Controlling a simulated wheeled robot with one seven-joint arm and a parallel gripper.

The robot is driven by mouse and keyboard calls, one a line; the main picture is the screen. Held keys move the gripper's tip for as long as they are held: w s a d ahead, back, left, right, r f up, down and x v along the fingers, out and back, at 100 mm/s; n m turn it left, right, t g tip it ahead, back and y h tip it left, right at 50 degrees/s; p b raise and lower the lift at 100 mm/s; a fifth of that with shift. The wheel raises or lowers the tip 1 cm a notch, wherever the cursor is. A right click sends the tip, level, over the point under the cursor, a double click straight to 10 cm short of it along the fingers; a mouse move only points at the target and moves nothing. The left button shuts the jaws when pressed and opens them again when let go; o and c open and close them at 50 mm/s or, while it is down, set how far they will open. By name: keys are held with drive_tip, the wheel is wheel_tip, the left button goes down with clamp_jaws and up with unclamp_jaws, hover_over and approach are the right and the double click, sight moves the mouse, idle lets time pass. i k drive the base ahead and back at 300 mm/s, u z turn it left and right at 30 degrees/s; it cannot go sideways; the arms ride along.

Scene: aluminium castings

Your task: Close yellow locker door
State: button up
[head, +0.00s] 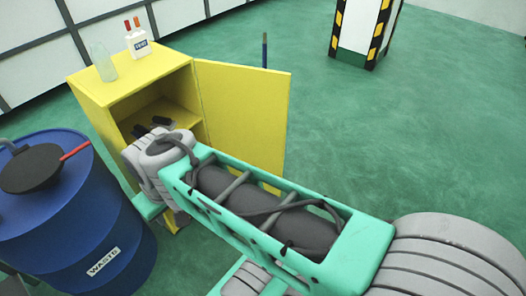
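The yellow locker (92,93) stands at the left, with its front opening facing the lower right. Its yellow door (243,112) is hinged on the right side of the opening and stands wide open, swung out to the right. My arm reaches from the lower right across the front of the locker, hiding the lower opening and the door's lower part. I cannot tell whether anything touches the door.
A blue waste drum (78,225) stands at the lower left, close to my wrist, with a dark round object (32,168) on top. A clear bottle (103,62) and a white labelled container (138,42) stand on the locker. A striped pillar (358,30) is behind; the green floor (420,130) at right is clear.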

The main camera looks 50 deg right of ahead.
sight(245, 107)
drive_tip(key=z, duration=2.65)
drive_tip(key=i, duration=3.4)
drive_tip(key=u, duration=4.2)
